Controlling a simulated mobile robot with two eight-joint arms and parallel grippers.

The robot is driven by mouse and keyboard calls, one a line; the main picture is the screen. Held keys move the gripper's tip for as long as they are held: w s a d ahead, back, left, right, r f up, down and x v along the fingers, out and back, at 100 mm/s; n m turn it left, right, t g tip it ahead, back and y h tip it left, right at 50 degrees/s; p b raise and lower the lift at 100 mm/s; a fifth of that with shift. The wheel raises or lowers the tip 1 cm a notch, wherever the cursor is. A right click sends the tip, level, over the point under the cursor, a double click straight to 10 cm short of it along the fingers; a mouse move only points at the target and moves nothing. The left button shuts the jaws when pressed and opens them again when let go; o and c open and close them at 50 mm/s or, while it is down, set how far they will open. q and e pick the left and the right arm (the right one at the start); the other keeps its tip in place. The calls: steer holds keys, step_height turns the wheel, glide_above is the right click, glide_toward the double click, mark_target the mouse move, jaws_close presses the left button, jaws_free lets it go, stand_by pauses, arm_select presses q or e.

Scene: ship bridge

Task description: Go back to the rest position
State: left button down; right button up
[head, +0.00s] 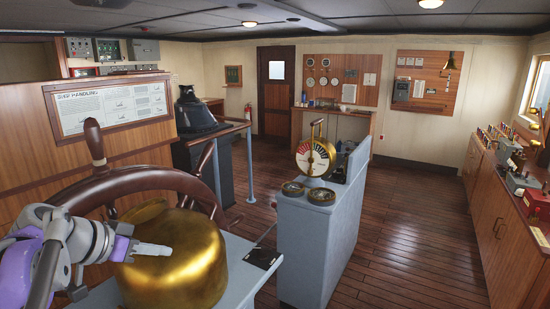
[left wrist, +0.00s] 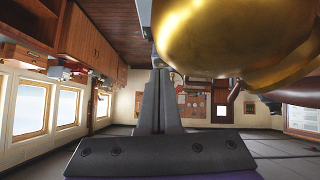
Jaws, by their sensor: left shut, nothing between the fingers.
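My left gripper (head: 152,249) comes in from the left in the head view, in front of the large brass drum (head: 190,265) of the ship's wheel. In the left wrist view its two dark fingers (left wrist: 158,85) are pressed together, with nothing between them. The brass drum (left wrist: 235,35) fills the upper right of that view, close beside the fingers. I cannot tell whether they touch it. My right gripper is in neither view.
The wooden wheel (head: 150,180) arches just behind my left arm. A grey telegraph pedestal (head: 310,230) stands in the middle. A cabinet (head: 495,215) with small items lines the right wall. The plank floor (head: 420,230) between them is clear.

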arm_select(q)
steer(key=s+d+f+n+g+y, duration=0.1)
steer(key=s+d+f, duration=0.1)
steer(key=s+f, duration=0.4)
steer(key=s+d+f+n+y, duration=0.2)
steer(key=s+f, duration=0.3)
steer(key=f, duration=0.8)
steer(key=s+d+f+n+g+y, duration=0.1)
steer(key=s+d+f+y, duration=0.1)
steer(key=s+f, duration=0.4)
step_height(320, 180, down, 4)
steer(key=shift+s+d+r+n+g, duration=0.1)
steer(key=shift+s+d+n+g, duration=0.05)
steer(key=shift+s+n+g, duration=0.2)
